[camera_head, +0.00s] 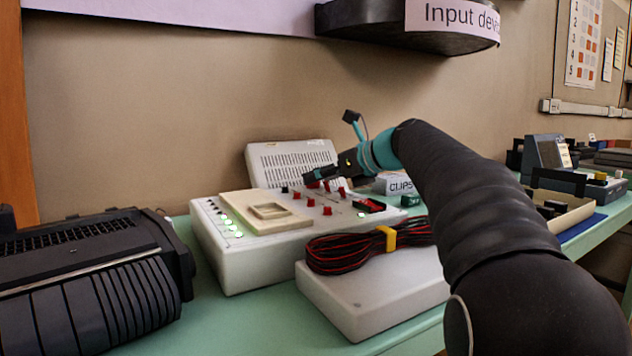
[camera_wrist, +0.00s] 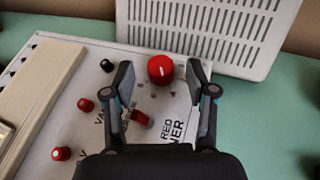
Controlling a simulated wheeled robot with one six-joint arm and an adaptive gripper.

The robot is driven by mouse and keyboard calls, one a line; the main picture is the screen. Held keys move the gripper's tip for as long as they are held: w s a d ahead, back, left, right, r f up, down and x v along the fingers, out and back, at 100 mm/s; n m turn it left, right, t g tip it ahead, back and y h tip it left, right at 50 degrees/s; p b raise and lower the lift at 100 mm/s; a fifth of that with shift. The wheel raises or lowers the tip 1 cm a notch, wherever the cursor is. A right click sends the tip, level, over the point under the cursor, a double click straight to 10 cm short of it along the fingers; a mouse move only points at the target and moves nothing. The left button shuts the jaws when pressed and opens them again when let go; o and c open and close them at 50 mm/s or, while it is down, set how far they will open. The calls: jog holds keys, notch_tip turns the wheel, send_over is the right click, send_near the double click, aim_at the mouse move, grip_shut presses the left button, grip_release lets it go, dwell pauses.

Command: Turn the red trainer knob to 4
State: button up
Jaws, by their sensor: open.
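The large red knob (camera_wrist: 160,69) stands on the white trainer panel (camera_head: 262,250), with a small white pointer line on its top. The printed label "RED ...NER" (camera_wrist: 173,130) lies below it, partly hidden by my finger. My gripper (camera_wrist: 158,68) is open in the wrist view, with one fingertip on each side of the knob and visible gaps. In the head view my gripper (camera_head: 311,177) is low over the panel's back part.
Smaller red knobs (camera_wrist: 85,104) and a black knob (camera_wrist: 106,65) stand left of my gripper. A red switch (camera_wrist: 141,119) sits between the fingers. A slotted white panel (camera_wrist: 215,30) rises behind. A red-black cable bundle (camera_head: 365,250) lies on a white box in front.

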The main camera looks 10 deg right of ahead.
jog(key=shift+x, duration=1)
grip_shut()
jog(key=shift+r+n+g+y+p, duration=0.2)
jog(key=shift+n+g+y+p, duration=0.15)
jog(key=shift+p, duration=0.65)
jog(key=n+g+y+p, duration=0.1)
jog(key=p, duration=0.1)
jog(key=shift+p, duration=0.3)
jog(key=shift+n+g+p, duration=0.35)
jog(key=shift+n+p, duration=0.1)
jog(key=shift+p, duration=0.3)
jog(key=shift+f+y, duration=0.3)
jog(key=shift+y, duration=0.05)
